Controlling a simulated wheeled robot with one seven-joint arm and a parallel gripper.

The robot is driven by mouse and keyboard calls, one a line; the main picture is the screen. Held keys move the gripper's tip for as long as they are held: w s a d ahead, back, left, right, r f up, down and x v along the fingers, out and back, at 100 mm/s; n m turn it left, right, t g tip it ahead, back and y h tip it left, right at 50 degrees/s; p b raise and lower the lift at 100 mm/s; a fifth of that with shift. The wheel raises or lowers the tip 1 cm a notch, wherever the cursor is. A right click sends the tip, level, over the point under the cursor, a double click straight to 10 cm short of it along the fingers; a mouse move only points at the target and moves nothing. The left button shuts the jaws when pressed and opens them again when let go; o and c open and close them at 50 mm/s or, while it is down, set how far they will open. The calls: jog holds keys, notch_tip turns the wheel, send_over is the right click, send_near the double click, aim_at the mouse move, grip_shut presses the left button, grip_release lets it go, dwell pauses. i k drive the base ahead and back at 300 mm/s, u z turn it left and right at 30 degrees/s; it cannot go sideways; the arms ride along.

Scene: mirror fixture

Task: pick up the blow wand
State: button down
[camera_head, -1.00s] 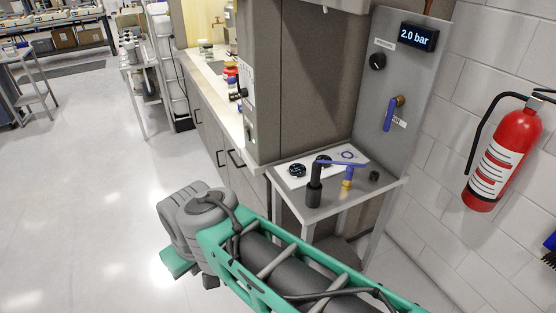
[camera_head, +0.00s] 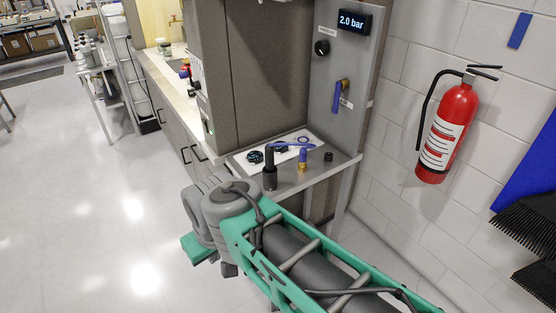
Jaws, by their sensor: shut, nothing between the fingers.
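A small fixture sits on the grey bench shelf (camera_head: 320,172) below the gauge panel. It has a black upright post (camera_head: 270,172) and a thin blue bar (camera_head: 291,145) running right from near its top. A short blue upright piece with a brass-coloured base (camera_head: 303,160) stands to its right. One of these blue parts looks like the blow wand, but I cannot tell which. My arm crosses the foreground in front of the shelf. My gripper is not visible in this view.
A grey panel carries a 2.0 bar display (camera_head: 354,21), a black knob (camera_head: 321,47) and a blue lever (camera_head: 337,97). A white plate with round black parts (camera_head: 256,157) lies on the shelf. A red fire extinguisher (camera_head: 445,135) and black brushes (camera_head: 535,235) are at right. Floor at left is clear.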

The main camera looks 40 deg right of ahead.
aim_at(269, 162)
jog(key=i, duration=0.4)
jog(key=u, duration=0.5)
jog(key=k, duration=0.25)
jog(key=u, duration=0.3)
jog(key=i, duration=0.4)
jog(key=z, duration=0.1)
